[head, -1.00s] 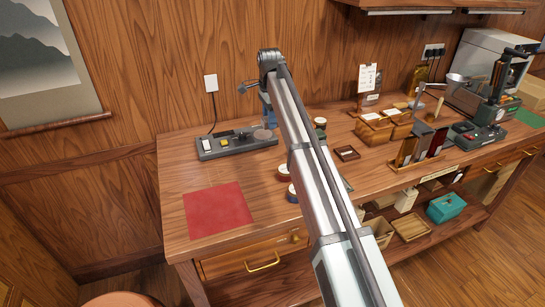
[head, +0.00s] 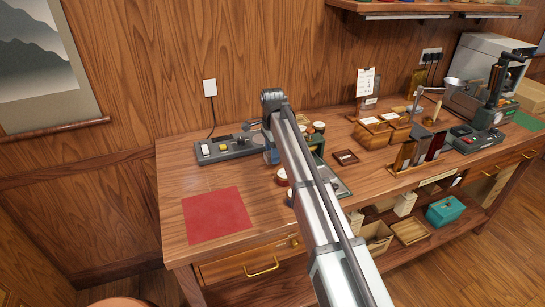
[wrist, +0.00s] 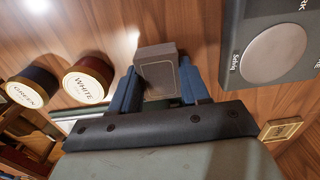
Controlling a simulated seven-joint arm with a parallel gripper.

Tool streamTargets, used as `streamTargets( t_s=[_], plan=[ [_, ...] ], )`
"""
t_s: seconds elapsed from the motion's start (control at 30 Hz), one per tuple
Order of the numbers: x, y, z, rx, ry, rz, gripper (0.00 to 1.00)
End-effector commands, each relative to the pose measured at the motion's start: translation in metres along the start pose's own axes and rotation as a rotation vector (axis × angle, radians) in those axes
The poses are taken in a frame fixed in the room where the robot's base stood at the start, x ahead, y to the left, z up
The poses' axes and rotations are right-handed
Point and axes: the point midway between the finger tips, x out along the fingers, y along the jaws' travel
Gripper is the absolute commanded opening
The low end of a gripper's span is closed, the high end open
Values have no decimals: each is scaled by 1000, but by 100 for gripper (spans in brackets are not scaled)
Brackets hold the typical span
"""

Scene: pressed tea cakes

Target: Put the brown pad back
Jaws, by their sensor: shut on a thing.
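In the wrist view, my gripper (wrist: 158,82) has its two blue fingers shut on a brown-grey block, which I take to be the brown pad (wrist: 157,62). The pad sticks out beyond the fingertips above the wooden bench top. Its contact with the bench cannot be told. In the head view, the arm hides the pad and most of the gripper; only a bluish part (head: 270,152) shows beside the grey device.
A grey device (head: 228,148) stands at the back left; a round plate (wrist: 273,53) is close right in the wrist view. Jars labelled WHITE (wrist: 88,80) and GREEN (wrist: 33,88) are left. A red mat (head: 216,214) lies front left. A small dark tray (head: 345,157) is right.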

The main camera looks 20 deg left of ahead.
Motion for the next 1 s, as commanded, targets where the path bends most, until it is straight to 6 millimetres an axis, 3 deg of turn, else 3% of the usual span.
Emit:
streamTargets(
  t_s=[0.13, 0.57, 0.6, 0.83, 1.0],
  plan=[
    [17, 0, 0, 0, 0, 0, 21],
    [21, 0, 0, 0, 0, 0, 21],
    [21, 0, 0, 0, 0, -1, 49],
    [21, 0, 0, 0, 0, -1, 71],
    [21, 0, 0, 0, 0, -1, 71]
  ],
)
